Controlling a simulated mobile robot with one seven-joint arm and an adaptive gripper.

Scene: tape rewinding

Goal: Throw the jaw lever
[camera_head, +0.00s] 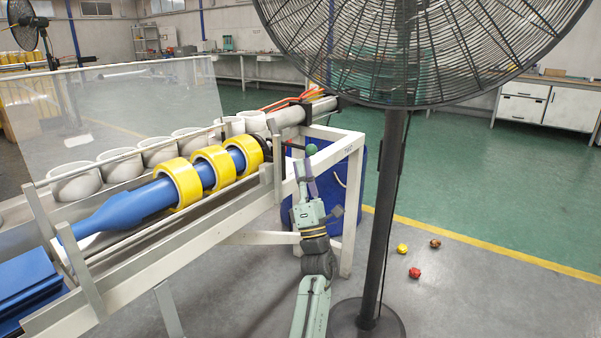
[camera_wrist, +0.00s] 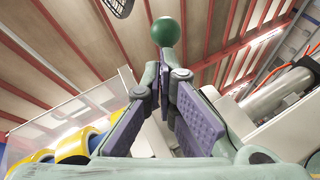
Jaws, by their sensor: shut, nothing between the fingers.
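The jaw lever shows as a green ball knob (camera_head: 311,149) on a dark rod at the right end of the machine frame. In the wrist view the same knob (camera_wrist: 166,31) stands just beyond my fingertips, near the top middle. My gripper (camera_head: 304,168) reaches up from below and is just under the knob in the head view. In the wrist view my gripper (camera_wrist: 164,76) has its purple-padded fingers brought together at the tips, with nothing held. Whether a fingertip touches the knob or its stem, I cannot tell.
A blue mandrel (camera_head: 125,208) with yellow tape rolls (camera_head: 212,167) lies left of the lever. White cores (camera_head: 157,153) stand in a trough behind it. A large fan's pole (camera_head: 386,210) rises close to the right of my arm. A blue bin (camera_head: 343,185) sits behind.

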